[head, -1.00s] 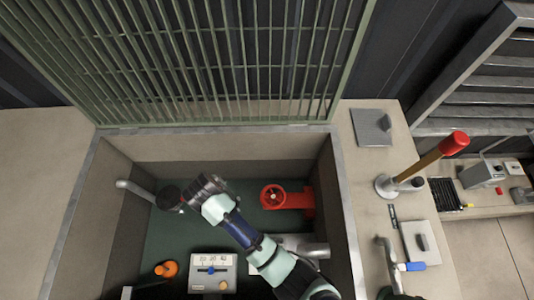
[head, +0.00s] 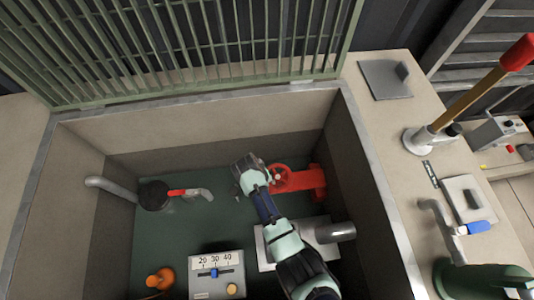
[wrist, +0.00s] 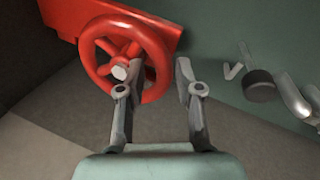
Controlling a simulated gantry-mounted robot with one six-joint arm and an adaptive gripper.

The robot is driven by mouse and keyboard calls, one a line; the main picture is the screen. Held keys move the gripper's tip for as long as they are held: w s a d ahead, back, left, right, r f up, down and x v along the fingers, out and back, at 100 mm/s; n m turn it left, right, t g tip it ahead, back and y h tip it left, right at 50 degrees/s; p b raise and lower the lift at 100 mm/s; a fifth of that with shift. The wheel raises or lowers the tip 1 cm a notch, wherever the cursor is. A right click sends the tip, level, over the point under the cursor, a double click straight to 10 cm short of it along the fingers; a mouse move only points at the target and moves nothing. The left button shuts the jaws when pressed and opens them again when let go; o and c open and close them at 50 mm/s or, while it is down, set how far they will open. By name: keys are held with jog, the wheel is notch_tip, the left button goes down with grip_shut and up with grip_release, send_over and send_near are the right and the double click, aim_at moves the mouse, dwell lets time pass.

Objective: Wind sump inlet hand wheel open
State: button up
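The red hand wheel (head: 280,177) is on a red valve body (head: 312,181) at the right side of the sump pit. In the wrist view the hand wheel (wrist: 108,62) shows its spokes and a pale hub, left of centre. My gripper (head: 248,172) is at the wheel's left side in the head view and hides part of its rim. In the wrist view my gripper (wrist: 165,75) has its fingers spread. The left finger overlaps the wheel's right rim; the right finger is outside the wheel. Whether the left finger touches the rim I cannot tell.
A pipe with a black round part (head: 154,195) and a red-handled lever (head: 185,193) lie to the left. Pit walls and a raised green grate (head: 220,45) surround the space.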

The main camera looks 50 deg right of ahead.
jog(key=shift+d+f, duration=0.15)
jog(key=shift+f, duration=0.4)
grip_shut()
jog(key=shift+r, duration=0.1)
